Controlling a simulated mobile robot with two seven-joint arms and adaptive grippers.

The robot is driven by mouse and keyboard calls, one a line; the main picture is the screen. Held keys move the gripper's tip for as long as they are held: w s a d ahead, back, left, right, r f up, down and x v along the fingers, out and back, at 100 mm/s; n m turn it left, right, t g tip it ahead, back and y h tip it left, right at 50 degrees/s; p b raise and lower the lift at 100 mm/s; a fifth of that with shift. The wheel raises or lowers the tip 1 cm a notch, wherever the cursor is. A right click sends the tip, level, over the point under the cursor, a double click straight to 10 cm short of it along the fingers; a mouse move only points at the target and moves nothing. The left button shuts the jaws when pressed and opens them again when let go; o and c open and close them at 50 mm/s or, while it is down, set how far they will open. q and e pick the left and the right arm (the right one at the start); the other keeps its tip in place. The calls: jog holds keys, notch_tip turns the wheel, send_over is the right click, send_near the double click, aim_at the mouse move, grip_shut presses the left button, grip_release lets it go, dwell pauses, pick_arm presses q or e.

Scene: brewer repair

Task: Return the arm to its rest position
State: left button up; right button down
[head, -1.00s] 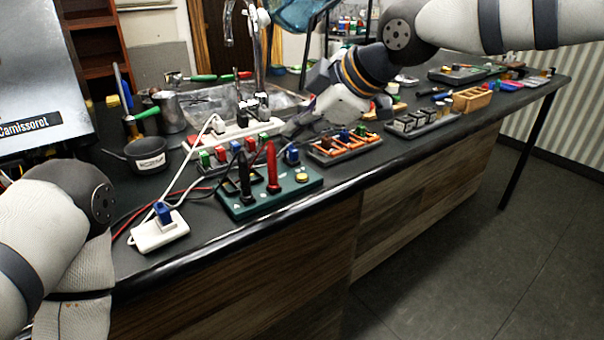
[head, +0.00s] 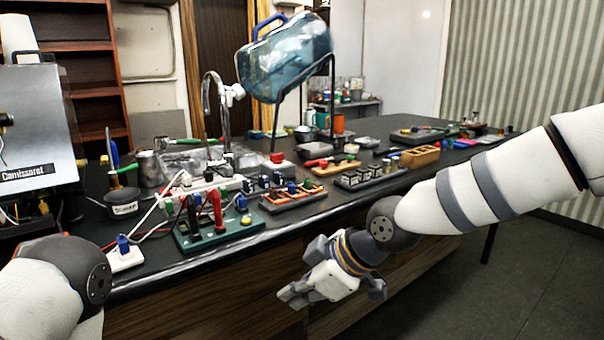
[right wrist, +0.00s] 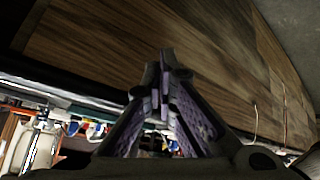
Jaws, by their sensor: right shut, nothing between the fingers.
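My right gripper (head: 293,295) hangs in front of the wooden counter front, below the counter's edge, at the end of my right arm coming in from the right. In the right wrist view its fingers (right wrist: 165,75) are closed together with nothing between them. It touches nothing that I can see. My left arm shows only as links at the lower left of the head view; its gripper is out of the frame.
The dark counter (head: 320,207) holds a green board (head: 215,233) with black and red upright parts, an orange-slotted tray (head: 292,197), a grey tray (head: 370,178) and a white socket block (head: 125,258). Open floor lies at right.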

jog(key=s+d+f+m+g+h, duration=0.1)
jog(key=s+d+f+m+g, duration=0.2)
jog(key=s+f, duration=0.6)
jog(key=s+d+f+m, duration=0.2)
jog(key=s+f+m, duration=0.35)
jog(key=f, duration=0.55)
jog(key=s+d+f+m+g+h, duration=0.1)
jog(key=s+d+f+m+h, duration=0.2)
jog(key=s+d, duration=0.5)
jog(key=s+d+f+m+g+h, duration=0.1)
jog(key=s+d+f+m+h, duration=0.1)
jog(key=s+d, duration=0.7)
jog(key=s+f+m, duration=0.1)
jog(key=s+m, duration=0.1)
jog(key=s, duration=0.3)
jog(key=shift+d+h, duration=0.2)
jog(key=shift+h, duration=0.2)
